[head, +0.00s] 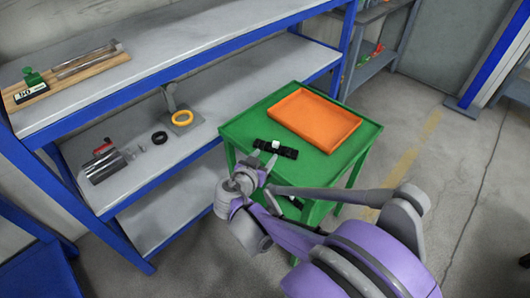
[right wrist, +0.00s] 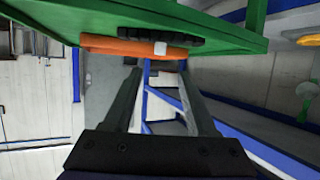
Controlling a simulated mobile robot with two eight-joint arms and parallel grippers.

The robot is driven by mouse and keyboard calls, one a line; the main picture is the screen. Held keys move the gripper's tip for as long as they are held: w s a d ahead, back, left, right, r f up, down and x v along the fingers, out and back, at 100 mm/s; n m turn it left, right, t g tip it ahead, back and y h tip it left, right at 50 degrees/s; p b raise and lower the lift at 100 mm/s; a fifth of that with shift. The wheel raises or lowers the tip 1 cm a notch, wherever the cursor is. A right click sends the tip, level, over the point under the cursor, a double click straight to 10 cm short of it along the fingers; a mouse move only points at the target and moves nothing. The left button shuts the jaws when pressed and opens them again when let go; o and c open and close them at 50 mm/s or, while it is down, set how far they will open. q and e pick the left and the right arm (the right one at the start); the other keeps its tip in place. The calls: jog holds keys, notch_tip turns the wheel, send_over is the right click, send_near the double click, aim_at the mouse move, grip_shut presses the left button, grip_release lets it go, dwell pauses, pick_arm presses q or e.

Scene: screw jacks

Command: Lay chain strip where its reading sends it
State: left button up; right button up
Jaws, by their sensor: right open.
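The chain strip (head: 287,152), a black segmented strip with a white piece (head: 276,144) on it, lies on the green table (head: 245,130) in front of the orange tray (head: 345,139). In the right wrist view the strip (right wrist: 145,38) and its white piece (right wrist: 160,48) show close to the table edge, with the orange tray (right wrist: 110,45) behind. My right gripper (head: 258,163) is open and empty, at the near left edge of the table, just short of the strip. My left gripper is not in view.
The blue-framed shelf at left holds a wooden board with a green block and metal bar (head: 90,62), marked "50". The orange tray looks empty.

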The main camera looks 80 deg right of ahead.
jog(key=shift+a+r, duration=0.1)
jog(key=shift+a, duration=0.05)
jog(key=w+a+f+n+t+y, duration=0.25)
jog(key=w+a+n, duration=0.2)
jog(key=a, duration=0.35)
jog(key=w+a+f+n+t+y, duration=0.25)
jog(key=w+a+n+y, duration=0.2)
jog(key=a, duration=0.35)
jog(key=a+f+n+t+y, duration=0.1)
jog(key=a+n+y, duration=0.5)
jog(key=a, duration=1.3)
jog(key=n, duration=0.4)
jog(key=shift+a+f, duration=0.2)
jog(key=shift+a, duration=0.05)
jog(key=shift+w, duration=0.1)
pick_arm(q)
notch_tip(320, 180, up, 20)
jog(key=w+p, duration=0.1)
jog(key=p, duration=1.7)
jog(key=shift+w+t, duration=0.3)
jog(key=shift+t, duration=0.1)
pick_arm(e)
notch_tip(320, 180, up, 20)
jog(key=w, duration=0.1)
jog(key=shift+w+t, duration=0.3)
jog(key=shift+t, duration=0.1)
